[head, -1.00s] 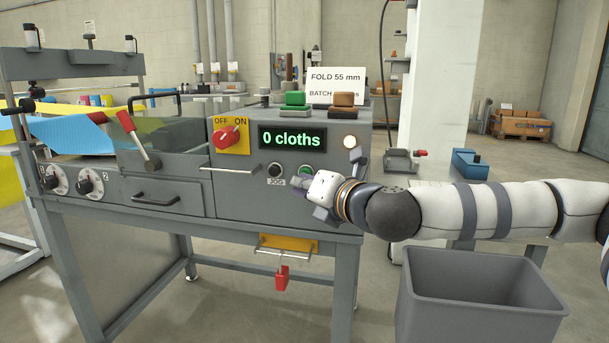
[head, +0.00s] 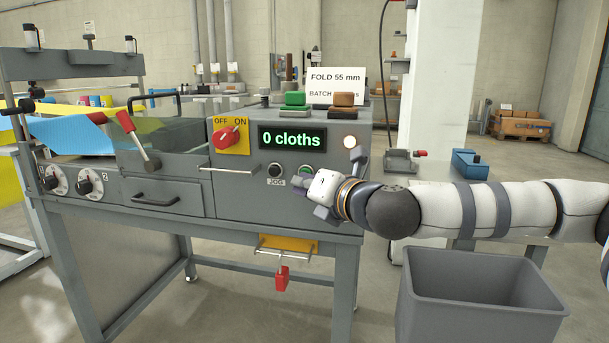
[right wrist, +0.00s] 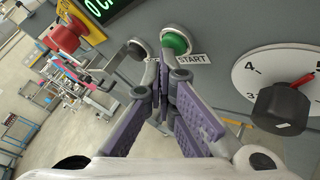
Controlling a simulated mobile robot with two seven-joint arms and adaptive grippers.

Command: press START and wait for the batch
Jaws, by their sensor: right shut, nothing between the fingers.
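The green START button (right wrist: 176,42) sits on the machine's grey front panel, beside its START label (right wrist: 191,59) in the right wrist view. In the head view the button (head: 306,170) is partly covered by my right gripper (head: 300,184). My right gripper is shut and empty, with its fingertips at the button in the right wrist view (right wrist: 160,62); I cannot tell whether they touch it. My left gripper is not in view.
The black JOG button (head: 274,170) is left of START. A metal bar handle (head: 230,170) sticks out of the panel. A sign (head: 335,86) reading "FOLD 55 mm" stands on top, its batch line partly hidden. A grey bin (head: 480,300) stands below my right arm.

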